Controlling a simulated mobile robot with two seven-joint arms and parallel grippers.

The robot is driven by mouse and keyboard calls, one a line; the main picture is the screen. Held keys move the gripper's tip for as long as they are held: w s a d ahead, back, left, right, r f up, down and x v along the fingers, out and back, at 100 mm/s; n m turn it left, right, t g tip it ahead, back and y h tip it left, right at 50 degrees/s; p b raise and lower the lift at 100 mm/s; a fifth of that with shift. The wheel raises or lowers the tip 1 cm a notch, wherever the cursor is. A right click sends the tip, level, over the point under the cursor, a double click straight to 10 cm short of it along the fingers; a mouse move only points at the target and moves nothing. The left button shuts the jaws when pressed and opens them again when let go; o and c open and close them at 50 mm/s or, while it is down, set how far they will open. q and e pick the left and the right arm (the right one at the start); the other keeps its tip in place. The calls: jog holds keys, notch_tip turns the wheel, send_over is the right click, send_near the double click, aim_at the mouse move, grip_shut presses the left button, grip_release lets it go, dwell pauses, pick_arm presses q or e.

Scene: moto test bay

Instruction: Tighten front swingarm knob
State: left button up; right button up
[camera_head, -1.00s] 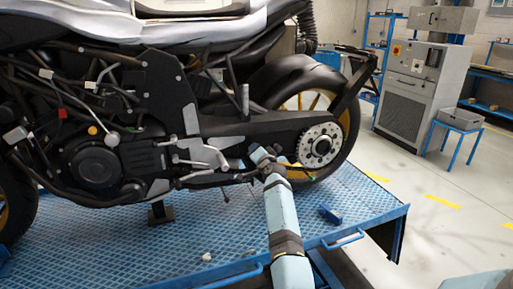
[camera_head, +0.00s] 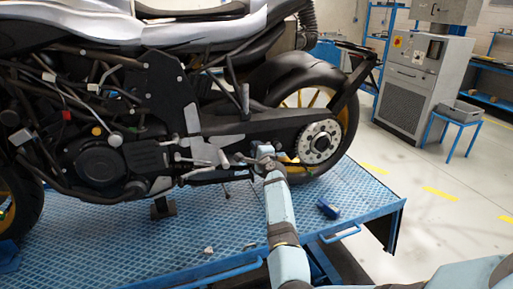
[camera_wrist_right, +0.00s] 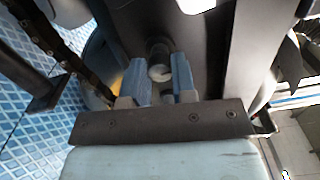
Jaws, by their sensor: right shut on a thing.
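The motorcycle's swingarm (camera_head: 268,124) runs back to the rear wheel. My right gripper (camera_head: 258,155) is at its lower edge, just left of the rear sprocket. The gripper is shut on this knob, which looks like the front swingarm knob. In the head view the gripper hides the knob. My left gripper is not in view.
The motorcycle stands on a blue patterned lift platform (camera_head: 120,225). A small blue block (camera_head: 328,209) and small grey pieces lie on it. The rear sprocket (camera_head: 318,143) is close right of my gripper. A grey cabinet (camera_head: 412,75) stands behind, with open floor before it.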

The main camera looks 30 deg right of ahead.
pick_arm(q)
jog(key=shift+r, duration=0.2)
pick_arm(e)
jog(key=shift+m, duration=0.4)
jog(key=o, duration=0.9)
jog(key=shift+o, duration=0.2)
